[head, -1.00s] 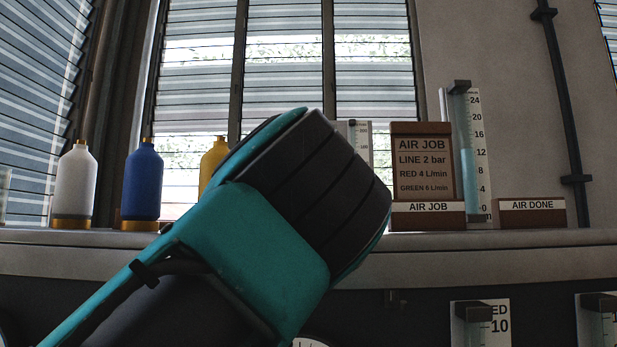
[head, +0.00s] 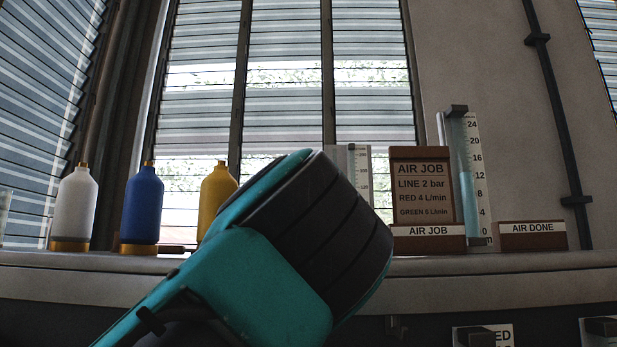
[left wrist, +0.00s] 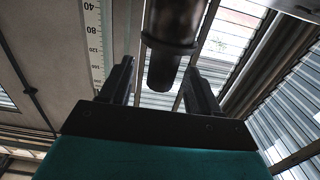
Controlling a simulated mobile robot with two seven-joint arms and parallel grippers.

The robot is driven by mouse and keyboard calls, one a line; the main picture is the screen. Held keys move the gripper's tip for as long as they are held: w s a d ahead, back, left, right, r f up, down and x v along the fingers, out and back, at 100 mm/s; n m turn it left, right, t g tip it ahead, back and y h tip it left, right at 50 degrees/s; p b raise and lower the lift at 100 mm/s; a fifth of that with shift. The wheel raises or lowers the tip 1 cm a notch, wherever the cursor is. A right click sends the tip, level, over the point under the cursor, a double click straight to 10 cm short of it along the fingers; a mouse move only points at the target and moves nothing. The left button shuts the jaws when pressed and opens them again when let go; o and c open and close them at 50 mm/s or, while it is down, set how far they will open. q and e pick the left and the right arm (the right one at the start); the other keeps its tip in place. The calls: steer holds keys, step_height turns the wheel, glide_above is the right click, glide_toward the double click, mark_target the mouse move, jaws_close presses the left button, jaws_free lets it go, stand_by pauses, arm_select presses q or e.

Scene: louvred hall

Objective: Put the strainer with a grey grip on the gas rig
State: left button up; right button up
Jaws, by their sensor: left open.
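In the left wrist view my left gripper (left wrist: 158,68) is open, one dark finger on each side. A dark, round-ended cylinder with a collar (left wrist: 172,40) hangs in from the top between the fingers. I cannot tell whether they touch it, or whether it is the strainer's grip or a part of the rig. In the head view my teal and black left arm rises across the middle and hides the gripper and what lies behind it. No strainer with a grey grip can be made out there. My right gripper is not in view.
White (head: 74,207), blue (head: 141,206) and yellow (head: 216,196) bottles stand on the ledge (head: 480,266) at left. An AIR JOB board (head: 421,185), a tall gauge (head: 462,175) and an AIR DONE block (head: 532,236) stand at right. A scale plate (left wrist: 93,40) is beside the left finger.

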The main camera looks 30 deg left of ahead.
arm_select(q)
step_height(320, 180, up, 9)
steer(key=p, duration=0.5)
steer(key=shift+f, duration=0.1)
step_height(320, 180, up, 11)
steer(key=p, duration=0.7)
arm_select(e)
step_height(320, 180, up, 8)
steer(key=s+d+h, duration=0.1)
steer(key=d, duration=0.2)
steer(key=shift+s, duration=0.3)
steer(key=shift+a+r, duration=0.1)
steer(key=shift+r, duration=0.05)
